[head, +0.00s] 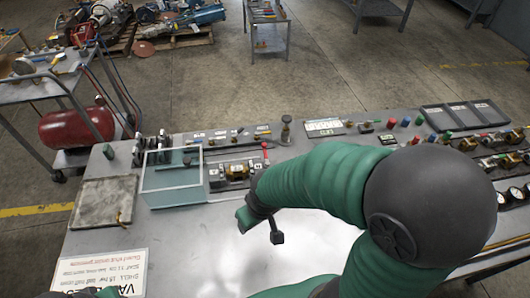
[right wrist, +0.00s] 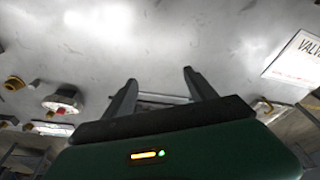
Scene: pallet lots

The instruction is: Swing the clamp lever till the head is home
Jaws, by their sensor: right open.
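The small clamp fixture (head: 236,170) with brass-coloured and dark parts sits on the bench, left of my right forearm. A red-tipped lever (head: 266,152) stands up at its right end. The clamp's head is too small to make out. My right gripper (head: 277,236) is in front of the fixture, apart from the lever, partly hidden by my own green arm. In the right wrist view my right gripper (right wrist: 160,84) is open, with bare grey bench beyond its fingers. A dark and green part of my left arm shows at the bottom left edge of the head view; its fingers cannot be made out.
A clear-walled box (head: 172,186) stands directly left of the fixture. A grey plate (head: 104,202) and a printed sign (head: 98,273) lie farther left. Knobs, trays (head: 465,114) and gauges (head: 515,194) fill the right side. The bench front is partly bare.

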